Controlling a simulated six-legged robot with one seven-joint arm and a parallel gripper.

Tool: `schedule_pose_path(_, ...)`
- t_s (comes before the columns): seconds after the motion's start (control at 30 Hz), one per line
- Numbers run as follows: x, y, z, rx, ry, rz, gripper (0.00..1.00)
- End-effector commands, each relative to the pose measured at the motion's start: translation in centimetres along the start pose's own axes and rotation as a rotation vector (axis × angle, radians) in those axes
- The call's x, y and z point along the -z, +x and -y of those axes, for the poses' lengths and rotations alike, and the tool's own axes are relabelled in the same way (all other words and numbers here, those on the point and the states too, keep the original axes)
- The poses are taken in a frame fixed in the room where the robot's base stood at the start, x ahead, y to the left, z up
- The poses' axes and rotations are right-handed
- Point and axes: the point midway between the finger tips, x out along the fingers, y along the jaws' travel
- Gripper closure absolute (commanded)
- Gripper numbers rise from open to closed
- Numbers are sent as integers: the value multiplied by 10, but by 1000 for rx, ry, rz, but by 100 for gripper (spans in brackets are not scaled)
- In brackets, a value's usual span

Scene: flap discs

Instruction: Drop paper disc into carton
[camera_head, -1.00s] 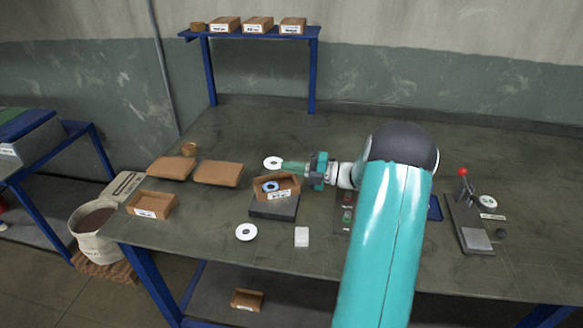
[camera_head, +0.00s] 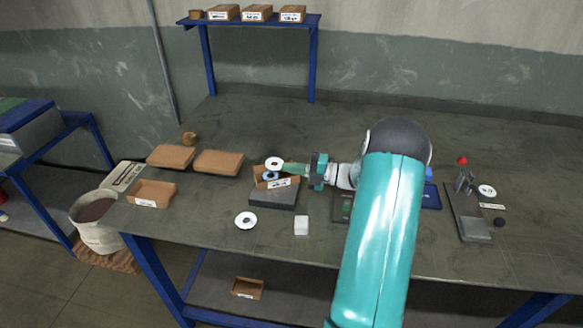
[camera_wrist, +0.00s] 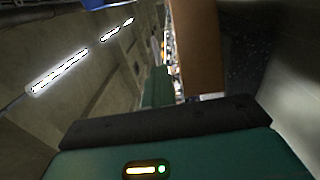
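A white disc with a dark centre hole (camera_head: 275,163) is at the tip of my gripper (camera_head: 284,168), which looks shut on its edge. The disc appears above the back of a small open brown carton (camera_head: 284,183); its exact height is hard to tell. The carton stands on a dark grey block (camera_head: 272,200) and has a white label in front. A disc with a blue face (camera_head: 268,175) shows inside it. Another white disc (camera_head: 245,220) lies on the table in front. The wrist view shows my green gripper body (camera_wrist: 160,150) and a brown surface (camera_wrist: 198,45), but no disc.
Two flat brown cartons (camera_head: 219,163) and an open carton (camera_head: 152,193) are at the left. A white block (camera_head: 301,225) lies in front. A red-knobbed lever device (camera_head: 468,205) stands at the right. A blue shelf (camera_head: 250,20) is at the back.

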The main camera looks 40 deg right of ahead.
Motion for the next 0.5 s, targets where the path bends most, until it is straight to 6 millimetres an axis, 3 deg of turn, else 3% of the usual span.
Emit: schedule_pose_path(0.5, 2, -4, 16, 1, 8, 2, 100)
